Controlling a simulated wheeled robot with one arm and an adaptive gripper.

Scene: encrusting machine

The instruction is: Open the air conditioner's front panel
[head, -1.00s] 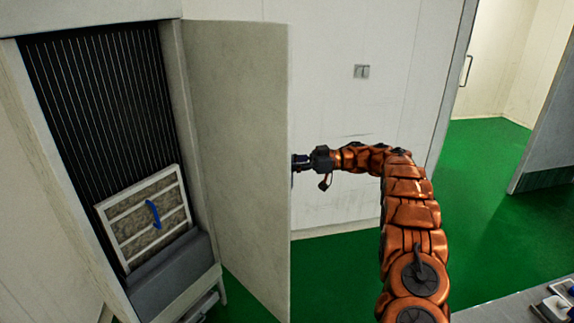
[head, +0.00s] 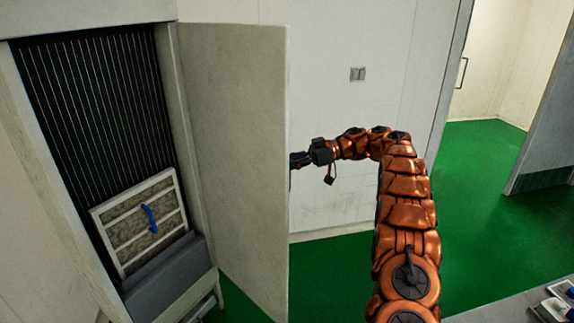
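The air conditioner (head: 187,255) stands at the left with its interior exposed. Its front panel (head: 235,150) is a tall pale door, swung out to the right of the cabinet and standing wide open. Inside are dark vertical fins (head: 95,110) and a framed filter (head: 130,205) with a blue handle (head: 149,218), leaning in the lower part. My gripper (head: 293,161) is at the panel's right edge, partly hidden behind it. Its fingertips are not visible, so I cannot tell whether it touches the panel.
My orange arm arches on the right. Green floor (head: 480,230) is clear to the right, towards an open doorway. A grey table (head: 505,312) with small items is at the bottom right corner.

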